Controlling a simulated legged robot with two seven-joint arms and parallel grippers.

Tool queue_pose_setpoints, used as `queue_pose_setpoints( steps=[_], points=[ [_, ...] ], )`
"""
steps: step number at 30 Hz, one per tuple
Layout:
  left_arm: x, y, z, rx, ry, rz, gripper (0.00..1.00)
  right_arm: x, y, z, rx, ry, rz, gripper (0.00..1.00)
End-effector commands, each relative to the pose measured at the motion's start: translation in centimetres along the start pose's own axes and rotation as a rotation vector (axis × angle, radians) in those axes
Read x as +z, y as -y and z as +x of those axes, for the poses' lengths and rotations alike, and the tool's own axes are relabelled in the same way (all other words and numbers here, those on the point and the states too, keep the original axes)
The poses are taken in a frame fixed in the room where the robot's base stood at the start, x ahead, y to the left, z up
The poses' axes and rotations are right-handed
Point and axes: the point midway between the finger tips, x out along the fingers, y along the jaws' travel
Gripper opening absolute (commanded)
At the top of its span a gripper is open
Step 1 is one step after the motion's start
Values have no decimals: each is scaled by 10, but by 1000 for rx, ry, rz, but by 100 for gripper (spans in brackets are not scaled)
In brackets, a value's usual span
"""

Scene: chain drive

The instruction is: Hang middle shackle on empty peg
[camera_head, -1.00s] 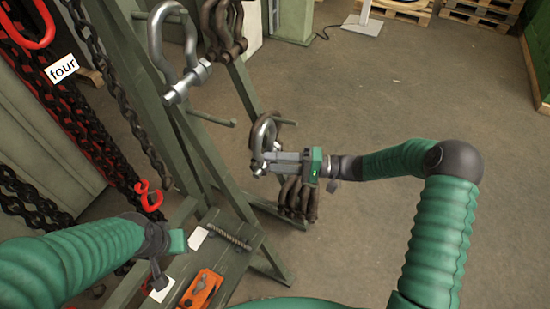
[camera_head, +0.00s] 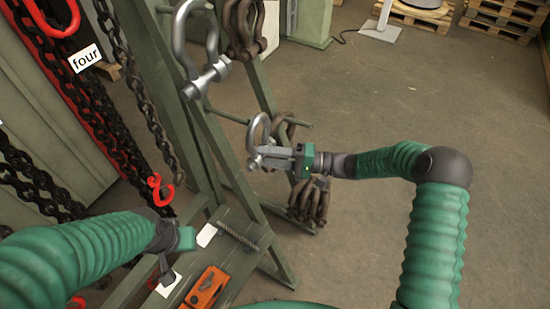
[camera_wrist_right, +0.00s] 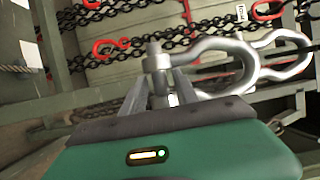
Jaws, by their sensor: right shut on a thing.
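My right gripper (camera_head: 274,158) is shut on a silver shackle (camera_head: 252,135), held by its pin end with the bow upward. In the right wrist view the held shackle (camera_wrist_right: 245,70) lies across the jaw tips. A bare green peg (camera_head: 228,115) sticks out from the rack (camera_head: 205,140), its tip close to the bow's left side. I cannot tell whether the tip is inside the bow. A larger silver shackle (camera_head: 213,40) hangs higher on the rack. My left gripper (camera_head: 168,262) is low at the left; its jaws are unclear.
Brown shackles (camera_head: 243,35) hang at the top, and more (camera_head: 310,205) hang below the right gripper. Black chains (camera_head: 85,115) and a red hook (camera_head: 160,188) hang at the left. An orange tool (camera_head: 205,289) lies on the rack's shelf. Floor at the right is open.

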Motion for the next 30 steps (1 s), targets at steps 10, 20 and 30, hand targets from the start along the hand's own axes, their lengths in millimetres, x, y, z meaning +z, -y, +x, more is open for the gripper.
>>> queue_pose_setpoints(
  steps=[10,20,30],
  points=[
    [1,0,3,0,0,0,32,-9,1,19,-5,0,-4,0],
    [1,0,5,0,0,0,32,-16,0,38,-6,1,-4,0],
    [4,0,15,0,0,0,32,-24,-4,56,-7,-1,-5,0]
  ],
)
